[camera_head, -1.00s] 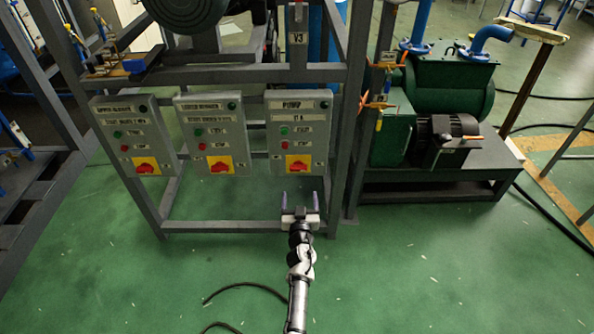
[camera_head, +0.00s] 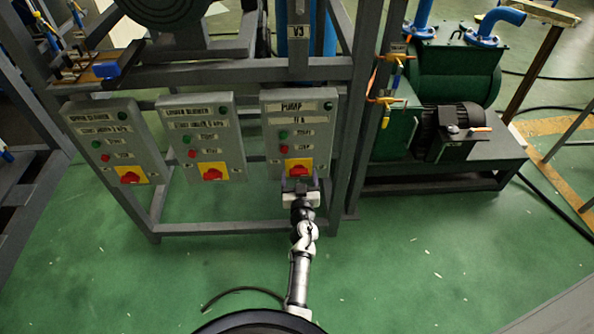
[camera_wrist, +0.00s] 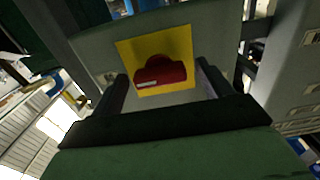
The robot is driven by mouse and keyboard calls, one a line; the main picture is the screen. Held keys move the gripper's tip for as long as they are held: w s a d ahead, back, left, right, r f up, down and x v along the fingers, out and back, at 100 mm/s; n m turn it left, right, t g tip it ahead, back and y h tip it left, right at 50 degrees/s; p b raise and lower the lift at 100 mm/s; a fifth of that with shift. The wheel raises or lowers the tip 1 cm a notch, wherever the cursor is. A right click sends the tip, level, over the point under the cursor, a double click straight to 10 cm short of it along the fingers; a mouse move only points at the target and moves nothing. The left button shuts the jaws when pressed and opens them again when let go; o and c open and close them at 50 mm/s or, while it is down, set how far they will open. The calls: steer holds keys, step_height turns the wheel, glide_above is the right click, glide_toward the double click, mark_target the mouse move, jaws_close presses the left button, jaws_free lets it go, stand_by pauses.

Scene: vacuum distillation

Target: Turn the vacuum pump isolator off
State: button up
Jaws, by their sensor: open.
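The pump panel (camera_head: 299,112) is a grey box labelled "PUMP" on the rack, the rightmost of three. Its isolator is a red rotary knob on a yellow plate (camera_head: 299,168) near the panel's bottom. In the wrist view the red knob (camera_wrist: 162,75) sits on the yellow plate (camera_wrist: 128,54), just beyond and between my fingers. My gripper (camera_head: 299,186) is at the lower edge of the plate in the head view. In the wrist view my gripper (camera_wrist: 165,90) is open, one dark finger on each side of the knob. Whether the fingertips touch the panel cannot be told.
Two similar panels stand to the left, the middle one (camera_head: 203,140) and the left one (camera_head: 115,143), each with a red knob. The grey rack frame (camera_head: 357,110) borders the pump panel. A green pump (camera_head: 455,75) stands at right.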

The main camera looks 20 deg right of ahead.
steer(key=shift+w, duration=0.1)
steer(key=c, duration=1)
